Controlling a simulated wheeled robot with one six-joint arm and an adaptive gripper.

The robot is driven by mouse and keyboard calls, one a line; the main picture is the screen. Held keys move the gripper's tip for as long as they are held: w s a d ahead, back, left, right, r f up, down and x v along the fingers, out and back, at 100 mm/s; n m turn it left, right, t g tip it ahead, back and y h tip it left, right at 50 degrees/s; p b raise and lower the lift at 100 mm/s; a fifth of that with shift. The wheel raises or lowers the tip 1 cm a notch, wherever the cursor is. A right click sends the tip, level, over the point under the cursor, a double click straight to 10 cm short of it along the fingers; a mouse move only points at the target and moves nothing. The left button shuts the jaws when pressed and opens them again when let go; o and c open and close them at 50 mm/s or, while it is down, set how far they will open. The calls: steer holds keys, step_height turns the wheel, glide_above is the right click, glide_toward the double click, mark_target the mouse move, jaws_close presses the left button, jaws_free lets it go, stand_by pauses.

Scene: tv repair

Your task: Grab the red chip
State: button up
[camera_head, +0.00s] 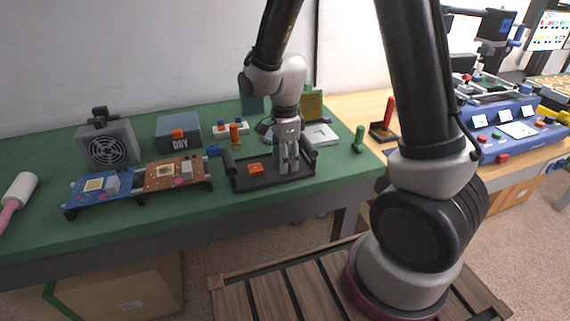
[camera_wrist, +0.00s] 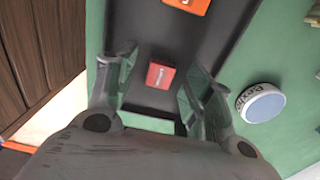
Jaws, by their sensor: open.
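The red chip (camera_wrist: 160,75) is a small red block with a pale mark on top, lying on the dark tray (camera_wrist: 215,50) in the wrist view. My gripper (camera_head: 288,167) points down over the right part of the tray (camera_head: 240,184) in the head view. In the wrist view my gripper (camera_wrist: 160,78) is open, with one finger on each side of the red chip and gaps between. I cannot tell how far above the chip the fingertips are. In the head view the gripper hides the red chip.
An orange chip (camera_head: 255,169) lies on the same tray, left of my gripper. A blue board (camera_head: 92,190) and a brown board (camera_head: 172,175) stand farther left. A green-handled tool (camera_head: 358,140) stands right. A round tin (camera_wrist: 262,104) sits beside the tray in the wrist view.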

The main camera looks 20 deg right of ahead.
steer(key=c, duration=0.9)
steer(key=shift+c, duration=0.2)
